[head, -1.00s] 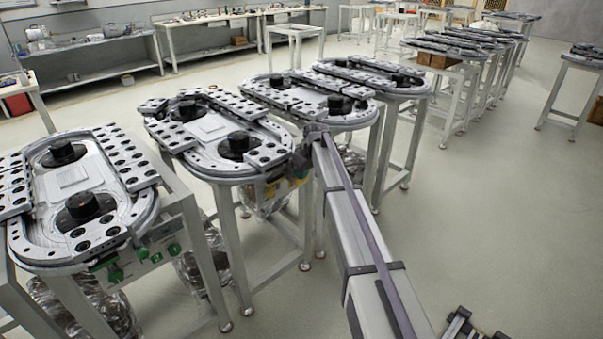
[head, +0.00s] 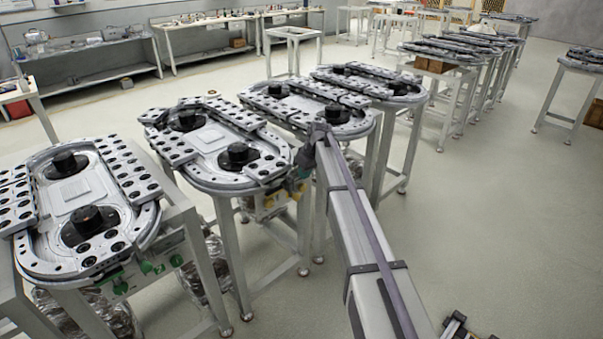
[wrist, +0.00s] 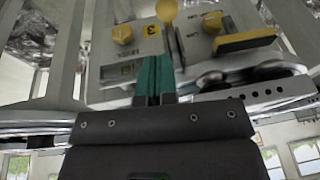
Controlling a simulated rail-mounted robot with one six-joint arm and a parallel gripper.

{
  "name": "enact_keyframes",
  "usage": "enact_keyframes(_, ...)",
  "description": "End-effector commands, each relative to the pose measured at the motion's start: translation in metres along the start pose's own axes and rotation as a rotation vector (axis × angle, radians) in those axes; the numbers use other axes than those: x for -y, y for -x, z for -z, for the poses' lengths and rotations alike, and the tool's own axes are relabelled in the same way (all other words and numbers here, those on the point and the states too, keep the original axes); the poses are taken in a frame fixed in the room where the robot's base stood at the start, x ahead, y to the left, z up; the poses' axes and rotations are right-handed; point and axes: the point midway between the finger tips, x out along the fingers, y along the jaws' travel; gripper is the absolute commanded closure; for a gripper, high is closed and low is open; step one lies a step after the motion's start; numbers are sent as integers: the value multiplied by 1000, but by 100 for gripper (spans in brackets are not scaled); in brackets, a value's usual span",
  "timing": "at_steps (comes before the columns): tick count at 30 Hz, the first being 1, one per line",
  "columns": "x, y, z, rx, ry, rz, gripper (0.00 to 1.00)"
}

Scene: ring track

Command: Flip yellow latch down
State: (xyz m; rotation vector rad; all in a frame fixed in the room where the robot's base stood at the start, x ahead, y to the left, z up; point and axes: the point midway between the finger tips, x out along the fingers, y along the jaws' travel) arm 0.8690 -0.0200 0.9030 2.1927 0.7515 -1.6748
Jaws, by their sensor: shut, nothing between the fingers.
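The control panel (wrist: 140,50) of one station fills the upper wrist view, which appears upside down. It carries a yellow bar-shaped piece (wrist: 245,42), two yellow knobs (wrist: 122,34) (wrist: 212,22) and a round yellow ball (wrist: 167,10) at the top edge. I cannot tell for sure which one is the latch. My gripper (wrist: 154,62) has teal fingers, shut and empty. Its tips show just below the ball, between the two knobs; contact cannot be judged. In the head view my gripper (head: 303,172) is small, beside the front end of the second station, and partly hides the panel there.
The second station (head: 195,170) has a ring track with black hubs on a grey table. Another station (head: 60,245) with green controls stands at left, and further stations stand behind. Clear plastic bags hang under the tables. Open floor (head: 480,230) lies to the right.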

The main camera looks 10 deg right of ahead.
Motion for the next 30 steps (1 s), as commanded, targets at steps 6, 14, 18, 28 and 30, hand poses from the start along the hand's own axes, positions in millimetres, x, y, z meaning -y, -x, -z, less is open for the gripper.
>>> enact_keyframes(6,1,59,2,0,0,0,100)
enact_keyframes(14,0,64,0,0,0,0,100)
enact_keyframes(18,0,63,0,0,0,0,100)
enact_keyframes(28,96,87,-130,141,-413,-58,100)
enact_keyframes(30,139,98,-184,185,-504,-94,100)
